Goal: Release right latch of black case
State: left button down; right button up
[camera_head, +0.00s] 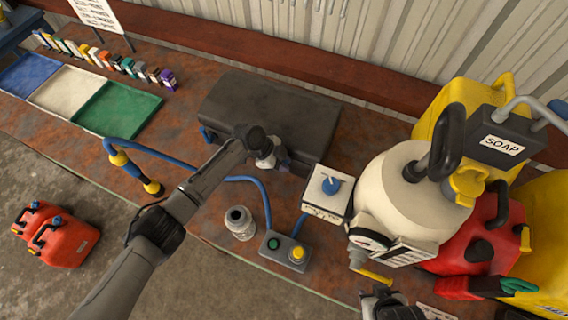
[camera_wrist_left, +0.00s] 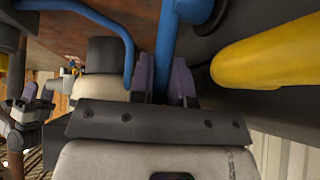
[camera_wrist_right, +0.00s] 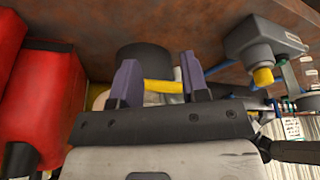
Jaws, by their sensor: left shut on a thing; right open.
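The black case (camera_head: 255,105) lies closed on the bench, its front towards me. A blue latch (camera_head: 207,135) shows at the left of its front. My left gripper (camera_head: 277,158) is at the right part of that front and hides the right latch there. In the left wrist view its fingers (camera_wrist_left: 162,75) are shut on a blue bar (camera_wrist_left: 166,40); I cannot tell for sure that this is the right latch. My right gripper (camera_head: 382,292) is low in the head view, away from the case. In the right wrist view its fingers (camera_wrist_right: 160,75) are apart.
A white box with a blue knob (camera_head: 331,185), a metal jar (camera_head: 240,222) and a button box (camera_head: 284,251) stand before the case. A cream tank (camera_head: 400,190) and a red can (camera_head: 480,235) crowd the right. Trays (camera_head: 117,107) lie left; a blue hose (camera_head: 240,180) crosses the bench.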

pick_arm(q)
jog(key=shift+r, duration=0.1)
jog(key=c, duration=1.4)
grip_release()
jog(key=v, duration=1.3)
jog(key=shift+a+r+b, duration=0.2)
jog(key=shift+r+b, duration=0.15)
jog(key=shift+b, duration=0.05)
